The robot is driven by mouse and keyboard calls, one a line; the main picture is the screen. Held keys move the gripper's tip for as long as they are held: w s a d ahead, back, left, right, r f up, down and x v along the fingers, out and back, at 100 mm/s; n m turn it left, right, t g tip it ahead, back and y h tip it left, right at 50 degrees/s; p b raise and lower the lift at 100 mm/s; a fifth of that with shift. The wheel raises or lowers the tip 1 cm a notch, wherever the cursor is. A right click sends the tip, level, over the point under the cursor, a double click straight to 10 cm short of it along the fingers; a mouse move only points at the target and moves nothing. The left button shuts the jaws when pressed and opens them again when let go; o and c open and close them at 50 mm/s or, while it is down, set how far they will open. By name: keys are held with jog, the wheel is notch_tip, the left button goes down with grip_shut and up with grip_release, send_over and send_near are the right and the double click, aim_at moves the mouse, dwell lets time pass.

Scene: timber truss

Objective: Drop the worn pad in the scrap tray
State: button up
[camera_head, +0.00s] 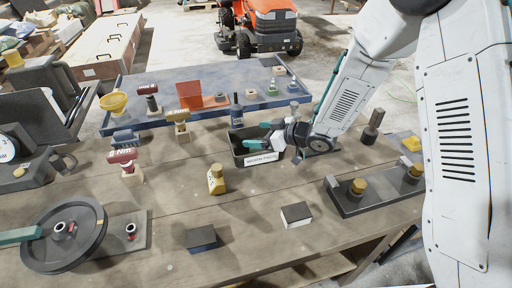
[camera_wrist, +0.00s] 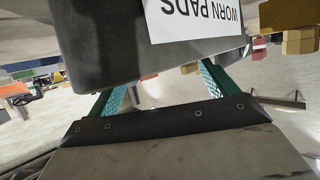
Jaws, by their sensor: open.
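The scrap tray (camera_head: 239,152) is a small black open bin with a white "WORN PADS" label, at the middle of the wooden table. Its wall (camera_wrist: 90,35) and label also fill the upper part of the wrist view. My gripper (camera_head: 262,134) is open, with its two teal fingers over the tray. I see no pad between the fingers. The tray's inside is dark and partly hidden by the fingers, so I cannot tell whether a pad lies in it.
A black fixture (camera_head: 350,203) with two yellow-brown knobs lies at right. A large wheel (camera_head: 63,240) sits at front left. A blue board (camera_head: 160,118) with small parts lies behind. The front centre has free room.

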jog(key=v, duration=0.6)
jog(key=shift+s+d+r, duration=0.15)
jog(key=shift+s+d, duration=0.05)
jog(key=shift+d, duration=0.15)
jog(key=w+d+r+m+t+h, duration=0.3)
jog(key=d+r+h, duration=0.35)
jog(key=d, duration=0.25)
jog(key=s+d+r+m+h, duration=0.45)
jog(key=s+d+r, duration=0.2)
jog(key=d, duration=0.35)
jog(key=s+d+r+m+g+h, duration=0.1)
jog(key=s+d+r+g, duration=0.1)
jog(key=s, duration=0.4)
jog(key=s+d+r+m+g+h, duration=0.2)
jog(key=s, duration=0.3)
jog(key=s+a+r+m+g+y, duration=0.1)
jog(key=s+g, duration=0.1)
jog(key=s, duration=0.7)
jog(key=s+a+r+g+y, duration=0.1)
jog(key=s+g, duration=0.1)
jog(key=s, duration=0.7)
jog(key=shift+a+m, duration=0.3)
jog(key=shift+m, duration=0.05)
